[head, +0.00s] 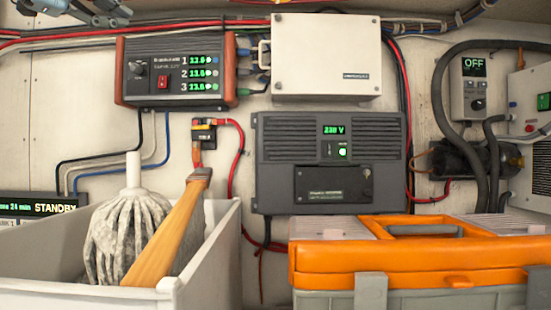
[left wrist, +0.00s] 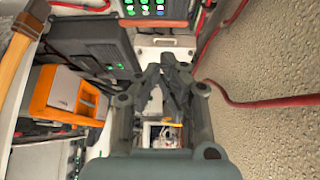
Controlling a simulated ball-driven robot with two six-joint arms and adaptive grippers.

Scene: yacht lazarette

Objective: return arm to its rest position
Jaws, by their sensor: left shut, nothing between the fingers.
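My left gripper (left wrist: 168,65) fills the middle of the left wrist view. Its dark grey fingers meet at the tips, with nothing held between them. In the head view only part of the left gripper (head: 98,12) shows, cut off by the top left edge, high above the equipment. It is apart from the devices on the wall. My right gripper is in neither view.
A white bin (head: 210,262) holds a mop (head: 120,238) and a wooden handle (head: 165,235). An orange-lidded toolbox (head: 400,270) stands right. A dark inverter (head: 280,150), a white box (head: 325,60), a three-channel meter (head: 150,75) and cables line the wall.

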